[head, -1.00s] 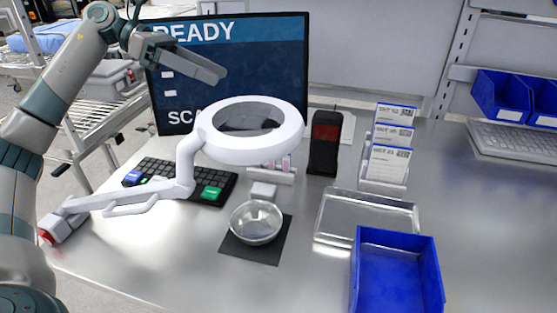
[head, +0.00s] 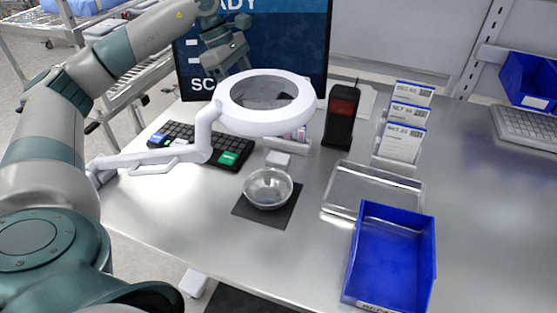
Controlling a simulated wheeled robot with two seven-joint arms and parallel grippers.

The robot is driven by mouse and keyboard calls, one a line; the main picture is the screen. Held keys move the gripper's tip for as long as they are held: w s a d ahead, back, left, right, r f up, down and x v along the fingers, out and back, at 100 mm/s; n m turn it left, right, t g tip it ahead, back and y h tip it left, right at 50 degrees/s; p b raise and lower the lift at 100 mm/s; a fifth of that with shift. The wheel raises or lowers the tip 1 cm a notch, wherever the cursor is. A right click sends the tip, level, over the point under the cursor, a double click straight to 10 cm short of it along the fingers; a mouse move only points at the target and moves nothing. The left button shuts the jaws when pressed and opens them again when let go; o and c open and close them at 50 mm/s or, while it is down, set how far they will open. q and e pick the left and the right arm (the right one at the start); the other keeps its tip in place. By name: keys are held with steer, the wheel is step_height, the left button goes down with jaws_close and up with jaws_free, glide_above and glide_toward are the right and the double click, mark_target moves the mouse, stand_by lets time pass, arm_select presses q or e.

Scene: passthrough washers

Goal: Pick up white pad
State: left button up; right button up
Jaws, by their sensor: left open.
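The white pad (head: 277,159) looks like a small white block on the metal table, just behind the steel bowl (head: 268,188). My left gripper (head: 236,70) is open and points down in front of the monitor, beyond and above the magnifier lamp. Its fingertips are partly hidden by the lamp ring. It is apart from the pad, up and to the left of it in the picture. My right gripper is out of view.
The white magnifier lamp (head: 300,113) and its arm reach over the keyboard (head: 235,150), close to the pad. A black scanner (head: 340,115), card holder (head: 399,160), metal tray (head: 374,190) and blue bin (head: 392,255) stand to the right. The right tabletop is mostly clear.

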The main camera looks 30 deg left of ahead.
arm_select(q)
steer(key=p, duration=0.2)
glide_toward(277, 157)
steer(key=shift+p+x, duration=1.05)
steer(key=shift+x, duration=0.5)
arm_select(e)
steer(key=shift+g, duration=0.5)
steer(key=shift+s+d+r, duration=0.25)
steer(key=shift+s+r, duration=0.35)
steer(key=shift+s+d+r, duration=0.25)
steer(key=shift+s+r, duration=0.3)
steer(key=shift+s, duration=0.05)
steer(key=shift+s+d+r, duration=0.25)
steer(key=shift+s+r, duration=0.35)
arm_select(q)
steer(key=shift+s+a, duration=0.1)
steer(key=shift+f, duration=0.1)
steer(key=shift+f+p, duration=0.25)
steer(key=shift+p, duration=0.3)
steer(key=p+x, duration=0.1)
steer(key=x, duration=0.1)
steer(key=p+x, duration=0.1)
steer(key=x, duration=0.1)
steer(key=shift+w+d+r, duration=0.2)
steer(key=shift+d, duration=0.05)
steer(key=shift+d+f, duration=0.1)
steer(key=shift+f, duration=0.3)
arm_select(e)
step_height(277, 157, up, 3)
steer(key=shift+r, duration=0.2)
